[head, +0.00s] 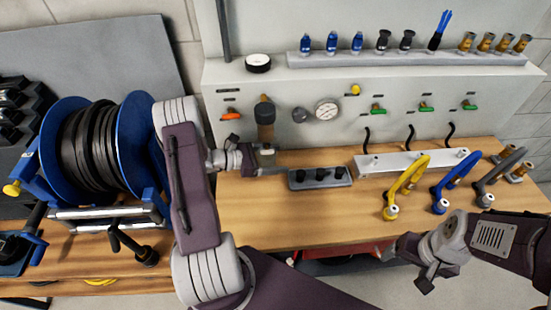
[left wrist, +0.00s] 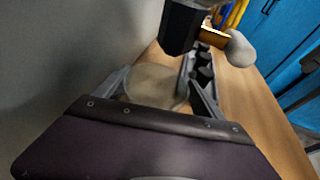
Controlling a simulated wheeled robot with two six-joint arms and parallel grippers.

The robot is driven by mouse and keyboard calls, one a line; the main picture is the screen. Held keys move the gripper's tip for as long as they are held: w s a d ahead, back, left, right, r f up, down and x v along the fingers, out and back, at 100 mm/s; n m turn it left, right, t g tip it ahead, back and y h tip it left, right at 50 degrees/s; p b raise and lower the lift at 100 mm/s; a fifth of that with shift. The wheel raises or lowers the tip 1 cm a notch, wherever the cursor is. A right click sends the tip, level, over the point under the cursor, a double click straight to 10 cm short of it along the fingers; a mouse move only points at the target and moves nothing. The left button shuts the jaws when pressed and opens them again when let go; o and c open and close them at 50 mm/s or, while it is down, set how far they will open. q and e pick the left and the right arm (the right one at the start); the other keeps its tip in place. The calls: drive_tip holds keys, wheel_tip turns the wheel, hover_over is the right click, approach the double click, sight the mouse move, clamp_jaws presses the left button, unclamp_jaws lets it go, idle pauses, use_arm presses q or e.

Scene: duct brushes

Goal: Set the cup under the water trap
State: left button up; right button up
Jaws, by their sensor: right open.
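A dark cylinder (left wrist: 182,25), apparently the trap's lower end, hangs above and slightly to the right of the cup. In the head view the cup is mostly hidden. My right gripper (head: 407,266) is open and empty off the bench's front edge.
A dark block with black knobs (head: 320,178) lies on the wooden bench right of the left gripper. A white manifold (head: 410,163) and yellow (head: 405,187), blue and grey hoses are further right. A blue hose reel (head: 95,145) stands at left. The bench's front middle is clear.

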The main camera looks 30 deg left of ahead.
use_arm(q)
drive_tip(key=shift+w+r+p, duration=0.1)
drive_tip(key=shift+r+p, duration=0.2)
drive_tip(key=v, duration=0.7)
drive_tip(key=shift+a+b, duration=0.15)
drive_tip(key=shift+b, duration=0.2)
drive_tip(key=shift+a, duration=0.1)
drive_tip(key=shift+r, duration=0.1)
